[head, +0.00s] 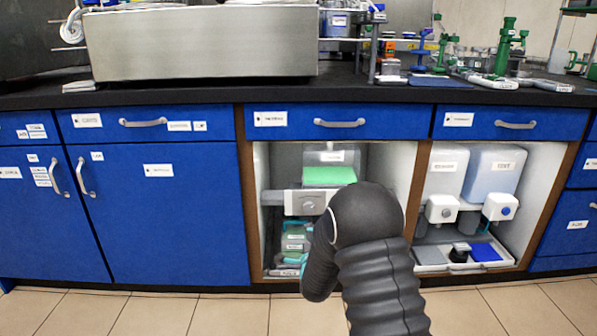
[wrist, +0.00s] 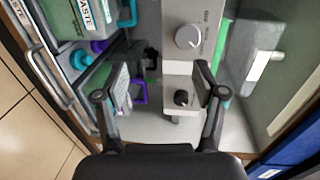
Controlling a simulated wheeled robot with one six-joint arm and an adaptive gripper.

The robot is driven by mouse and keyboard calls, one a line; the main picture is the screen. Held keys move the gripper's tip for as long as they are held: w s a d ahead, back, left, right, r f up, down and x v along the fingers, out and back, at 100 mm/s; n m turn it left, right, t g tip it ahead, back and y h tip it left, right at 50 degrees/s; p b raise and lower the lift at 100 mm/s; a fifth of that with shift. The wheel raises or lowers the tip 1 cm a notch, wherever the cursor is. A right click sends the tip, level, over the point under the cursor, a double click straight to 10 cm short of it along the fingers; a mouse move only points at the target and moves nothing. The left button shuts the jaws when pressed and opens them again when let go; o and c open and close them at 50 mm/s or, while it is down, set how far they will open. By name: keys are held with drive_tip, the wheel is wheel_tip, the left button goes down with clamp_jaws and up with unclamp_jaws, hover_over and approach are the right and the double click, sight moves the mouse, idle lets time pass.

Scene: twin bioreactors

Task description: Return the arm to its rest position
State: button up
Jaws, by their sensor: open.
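In the wrist view my gripper (wrist: 161,100) is open, its two dark fingers apart with nothing held between them. It faces an open cabinet bay that holds a grey unit with round knobs (wrist: 190,70). That unit also shows in the head view (head: 307,203), inside the left open bay. In the head view my dark arm reaches up from the bottom toward this bay and covers its right part. The gripper itself is hidden behind the arm there.
A right open bay holds two white containers with taps (head: 440,208) above a white tray (head: 430,258). Blue cabinet doors (head: 165,215) stand to the left. Above is a dark bench top (head: 230,97) with a large metal box (head: 200,45). The tiled floor (head: 150,315) in front looks clear.

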drive_tip(key=s+f+n+g, duration=0.6)
drive_tip(key=f, duration=0.3)
drive_tip(key=s+r+n+g+y+p, duration=0.15)
drive_tip(key=s+n+g, duration=0.3)
drive_tip(key=s, duration=0.45)
drive_tip(key=s+d+r+n+p, duration=0.2)
drive_tip(key=s+d+r+p, duration=0.1)
drive_tip(key=s+r, duration=0.7)
drive_tip(key=s+d+r+n+h+p, duration=0.1)
drive_tip(key=s+d+r+n+p, duration=0.2)
drive_tip(key=s+r, duration=0.8)
drive_tip(key=s+d+r+n+p, duration=0.2)
drive_tip(key=s+d+r+p, duration=0.1)
drive_tip(key=s+r, duration=0.8)
wheel_tip(320, 180, up, 4)
drive_tip(key=shift+s+d+r+h, duration=0.15)
drive_tip(key=shift+d+h, duration=0.2)
drive_tip(key=shift+d, duration=0.45)
